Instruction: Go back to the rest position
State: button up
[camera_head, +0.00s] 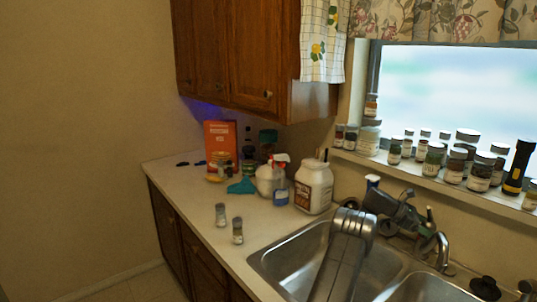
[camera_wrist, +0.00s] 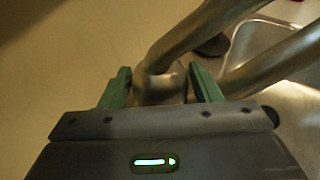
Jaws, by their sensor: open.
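My gripper (camera_wrist: 163,78) shows in the wrist view with its two green fingers apart and nothing held between them. Behind the fingers are metal tubes that look like my own arm links. In the head view my arm (camera_head: 345,245) rises over the double sink, folded near the faucet. My fingertips cannot be made out clearly there.
Two small shakers (camera_head: 221,215) stand on the counter's front part. A white jar (camera_head: 313,187), spray bottle (camera_head: 270,179) and red box (camera_head: 221,141) stand behind. Several jars line the windowsill (camera_head: 400,173).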

jog(key=shift+s+f+n+t+h+b, duration=0.1)
jog(key=shift+n+t+h+b, duration=0.3)
jog(key=shift+n+t+b, duration=0.65)
jog(key=n+t+b, duration=0.2)
jog(key=t+b, duration=0.1)
jog(key=shift+n+t+b, duration=0.25)
jog(key=shift+n+b, duration=0.05)
jog(key=shift+n, duration=0.05)
jog(key=shift+a+r, duration=0.35)
jog(key=shift+a, duration=0.3)
